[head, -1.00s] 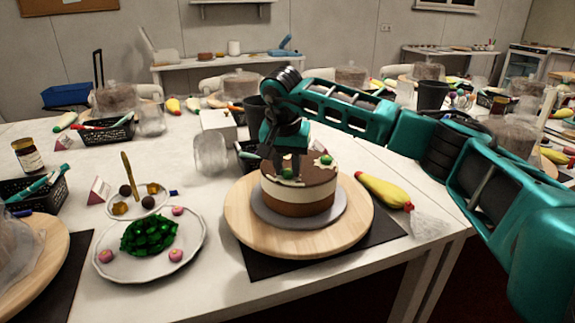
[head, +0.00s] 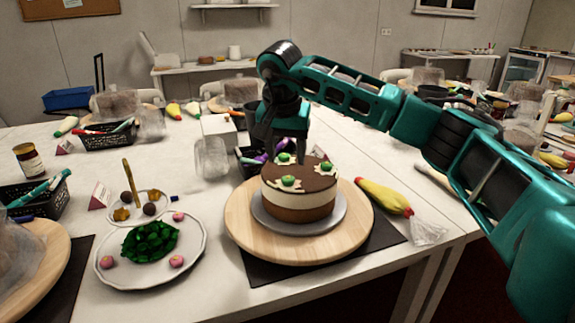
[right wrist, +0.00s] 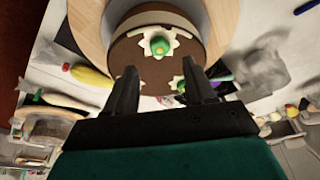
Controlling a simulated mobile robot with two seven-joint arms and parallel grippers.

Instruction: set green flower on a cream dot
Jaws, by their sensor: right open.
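The round cake (head: 298,204) has a brown top and a cream band, and stands on a grey board on the wooden turntable (head: 240,236). A green flower (head: 288,181) sits on a cream dot near the front of its top. Two more green flowers, one at the back (head: 283,157) and one at the right (head: 326,166), also rest on cream dots. My right gripper (head: 288,150) is open and empty just above the cake; the right wrist view shows its spread fingers (right wrist: 160,70). My left gripper is not in view.
A yellow piping bag (head: 383,196) lies right of the turntable. A clear jar (head: 211,158) and a white box (head: 219,129) stand behind it.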

